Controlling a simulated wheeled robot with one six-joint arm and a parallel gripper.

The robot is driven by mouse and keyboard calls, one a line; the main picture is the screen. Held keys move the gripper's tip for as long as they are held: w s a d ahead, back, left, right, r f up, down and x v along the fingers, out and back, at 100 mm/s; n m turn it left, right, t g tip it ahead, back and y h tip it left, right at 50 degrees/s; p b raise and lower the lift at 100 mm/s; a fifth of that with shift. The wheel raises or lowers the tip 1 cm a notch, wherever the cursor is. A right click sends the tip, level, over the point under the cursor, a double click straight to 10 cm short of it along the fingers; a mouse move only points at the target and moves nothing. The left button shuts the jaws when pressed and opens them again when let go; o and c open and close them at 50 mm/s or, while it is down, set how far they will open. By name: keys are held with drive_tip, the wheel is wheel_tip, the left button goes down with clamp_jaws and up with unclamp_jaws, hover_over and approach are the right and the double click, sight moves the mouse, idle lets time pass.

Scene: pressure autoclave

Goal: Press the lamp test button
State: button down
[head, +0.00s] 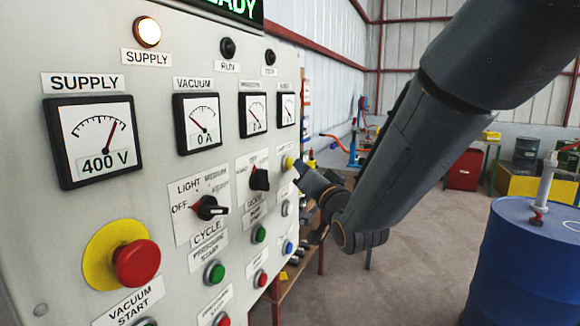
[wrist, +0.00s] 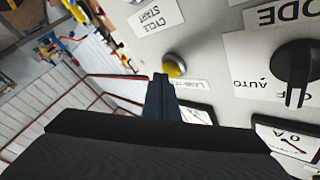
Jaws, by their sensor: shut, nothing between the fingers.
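The lamp test button is a yellow round button (wrist: 174,66) on the grey panel in the wrist view, beside a partly covered label that begins "LAMP TE". In the head view a yellow button (head: 288,162) shows at the panel's right part. My gripper (wrist: 160,78) is shut and empty, its fingertips pointing at the panel right beside the yellow button and overlapping its lower left edge in the picture. In the head view my gripper (head: 299,166) reaches in from the right, its tip close to the button. I cannot tell whether it touches.
A black mode knob (wrist: 296,62) and a cycle start label (wrist: 155,17) are near in the wrist view. The head view shows a red emergency button (head: 137,263), a cycle knob (head: 208,207) and meters. A blue drum (head: 525,265) stands at right, with open floor between.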

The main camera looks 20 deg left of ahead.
drive_tip(key=shift+a, duration=0.5)
idle(0.8)
drive_tip(key=shift+d, duration=0.2)
drive_tip(key=shift+d+b, duration=0.4)
drive_tip(key=shift+d, duration=0.3)
drive_tip(key=shift+s+d+b, duration=0.15)
drive_tip(key=shift+d, duration=1.1)
drive_tip(key=shift+s+d+b, duration=0.1)
drive_tip(key=shift+d+b, duration=0.05)
drive_tip(key=shift+d, duration=1.1)
